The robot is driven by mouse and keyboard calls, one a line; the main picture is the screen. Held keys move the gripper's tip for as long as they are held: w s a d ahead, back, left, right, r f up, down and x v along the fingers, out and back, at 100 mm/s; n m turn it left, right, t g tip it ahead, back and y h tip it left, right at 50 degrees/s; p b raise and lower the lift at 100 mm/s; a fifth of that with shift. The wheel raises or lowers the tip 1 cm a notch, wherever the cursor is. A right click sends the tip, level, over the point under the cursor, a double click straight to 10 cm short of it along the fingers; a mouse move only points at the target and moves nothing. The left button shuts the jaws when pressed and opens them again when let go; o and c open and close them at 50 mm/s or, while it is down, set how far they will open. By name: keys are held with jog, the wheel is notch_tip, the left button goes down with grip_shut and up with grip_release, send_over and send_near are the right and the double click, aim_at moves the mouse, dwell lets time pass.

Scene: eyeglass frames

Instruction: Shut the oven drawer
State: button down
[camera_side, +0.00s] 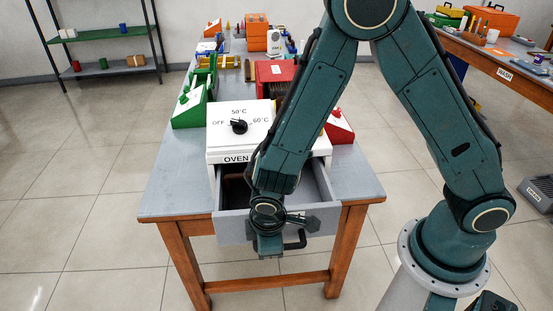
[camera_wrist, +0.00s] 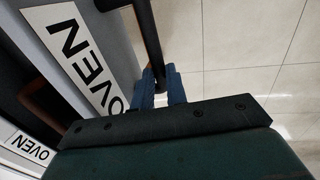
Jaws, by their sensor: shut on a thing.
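The oven is a white box (camera_side: 225,137) with a black dial and an "OVEN" label, on the worktable. Its grey drawer (camera_side: 232,226) is pulled well out below it, and I see into its dark inside. The drawer has a black handle (camera_side: 298,242) on its front; in the wrist view the handle (camera_wrist: 148,35) is a dark bar running down between the fingers. My gripper (camera_wrist: 160,90) has its blue fingers shut on this handle. In the side view my gripper (camera_side: 269,243) is at the drawer front, and my arm hides part of the drawer and oven.
The grey tabletop (camera_side: 170,190) has a green-and-white device (camera_side: 195,100) left of the oven and a red one (camera_side: 339,128) to its right. Coloured boxes and parts crowd the back. The tiled floor (camera_side: 100,250) in front and at left is clear.

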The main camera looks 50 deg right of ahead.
jog(key=w+d, duration=1.1)
jog(key=c, duration=1.4)
grip_release()
jog(key=shift+s, duration=0.1)
jog(key=shift+a+r, duration=0.1)
notch_tip(320, 180, up, 13)
jog(key=s+a, duration=0.1)
jog(key=s, duration=0.1)
jog(key=shift+a+r, duration=0.2)
jog(key=shift+a, duration=0.2)
